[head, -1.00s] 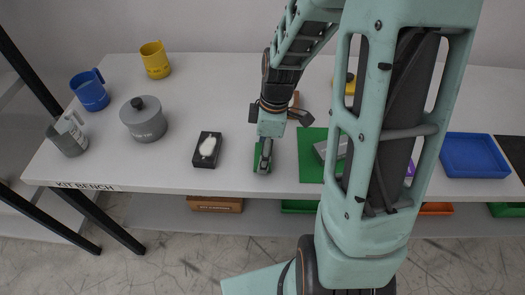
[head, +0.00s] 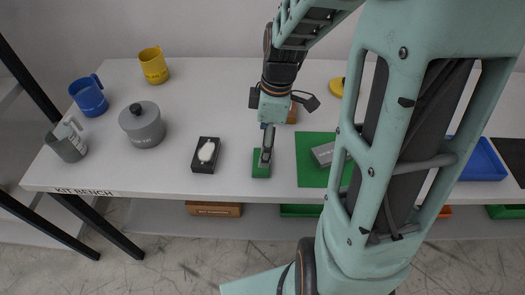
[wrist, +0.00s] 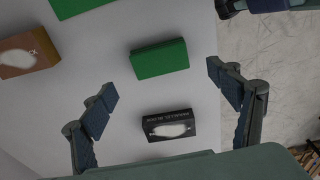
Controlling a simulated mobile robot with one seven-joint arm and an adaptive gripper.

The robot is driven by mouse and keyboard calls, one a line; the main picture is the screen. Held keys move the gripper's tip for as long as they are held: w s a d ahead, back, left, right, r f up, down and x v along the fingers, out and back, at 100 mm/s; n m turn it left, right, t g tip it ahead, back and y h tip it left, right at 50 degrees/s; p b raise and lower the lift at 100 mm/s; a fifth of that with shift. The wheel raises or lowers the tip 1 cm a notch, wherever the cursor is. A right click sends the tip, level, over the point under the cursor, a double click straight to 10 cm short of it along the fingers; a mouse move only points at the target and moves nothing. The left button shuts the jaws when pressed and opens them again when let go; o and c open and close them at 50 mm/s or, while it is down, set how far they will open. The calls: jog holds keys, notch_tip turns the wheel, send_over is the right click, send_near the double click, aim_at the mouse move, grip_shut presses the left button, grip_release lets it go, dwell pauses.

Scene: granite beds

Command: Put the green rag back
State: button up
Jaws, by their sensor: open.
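The green rag (head: 261,170) looks like a small green block and lies flat on the white bench near its front edge. It lies between a black box and a larger green mat (head: 311,176). It also shows in the wrist view (wrist: 159,59), in the upper middle. My gripper (head: 266,155) is above the rag in the head view and partly covers it. In the wrist view my gripper (wrist: 162,82) has its fingers wide apart with nothing between them; the rag appears just beyond the fingertips.
The black box with a white top (head: 206,154) sits left of the rag. A brown block (wrist: 28,52) lies behind. A grey pot (head: 142,125), mugs (head: 89,96) and a blue tray (head: 481,160) stand further off. A grey block (head: 323,153) rests on the mat.

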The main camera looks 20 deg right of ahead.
jog(key=r, duration=0.5)
jog(key=shift+s+d+r, duration=0.15)
jog(key=shift+d+r, duration=0.15)
jog(key=shift+r, duration=0.1)
jog(key=shift+f, duration=0.1)
